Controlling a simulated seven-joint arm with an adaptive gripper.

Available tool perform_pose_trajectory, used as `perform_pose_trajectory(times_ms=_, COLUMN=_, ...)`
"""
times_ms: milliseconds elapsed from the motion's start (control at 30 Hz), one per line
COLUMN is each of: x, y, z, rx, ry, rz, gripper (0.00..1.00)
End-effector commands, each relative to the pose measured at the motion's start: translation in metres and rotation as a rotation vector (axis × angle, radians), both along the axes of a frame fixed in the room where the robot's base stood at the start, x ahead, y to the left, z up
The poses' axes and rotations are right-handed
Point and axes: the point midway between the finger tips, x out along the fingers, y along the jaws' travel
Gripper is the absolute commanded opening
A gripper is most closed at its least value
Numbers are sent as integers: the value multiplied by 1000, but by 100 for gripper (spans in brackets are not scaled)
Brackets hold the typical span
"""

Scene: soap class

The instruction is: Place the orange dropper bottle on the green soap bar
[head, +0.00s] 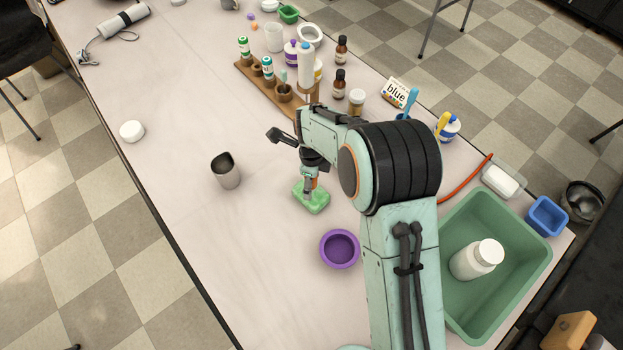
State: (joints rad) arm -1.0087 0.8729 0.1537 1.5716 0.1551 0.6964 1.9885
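The green soap bar (314,203) lies on the table near the middle of the head view. My gripper (310,182) points down right over it, with its fingertips close to the bar's top. A small orange patch (314,183) shows at the fingertips, on or just above the soap; it looks like part of the orange dropper bottle. My fingers and wrist hide most of it. I cannot tell whether the fingers grip it or stand around it, nor whether it touches the soap.
A dark-mouthed metal cup (228,172) stands left of the soap, and a purple bowl (340,249) stands in front. A green basin (459,303) with a white bottle (475,261) is at right. A wooden rack (263,92) and several bottles stand behind. The table's left part is mostly clear.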

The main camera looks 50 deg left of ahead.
Motion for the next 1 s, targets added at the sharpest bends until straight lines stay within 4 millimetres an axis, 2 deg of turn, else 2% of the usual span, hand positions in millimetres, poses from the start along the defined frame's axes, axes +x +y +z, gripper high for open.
perform_pose_trajectory(times_ms=267, x=0, y=0, z=1, rx=0, ry=0, rz=0, gripper=55)
perform_pose_trajectory(times_ms=367, x=0, y=0, z=7, rx=2, ry=-1, rz=0, gripper=55)
perform_pose_trajectory(times_ms=467, x=1, y=1, z=22, rx=4, ry=-2, rz=-1, gripper=55)
perform_pose_trajectory(times_ms=800, x=0, y=0, z=98, rx=4, ry=-2, rz=0, gripper=55)
perform_pose_trajectory(times_ms=1000, x=0, y=0, z=121, rx=2, ry=-1, rz=0, gripper=55)
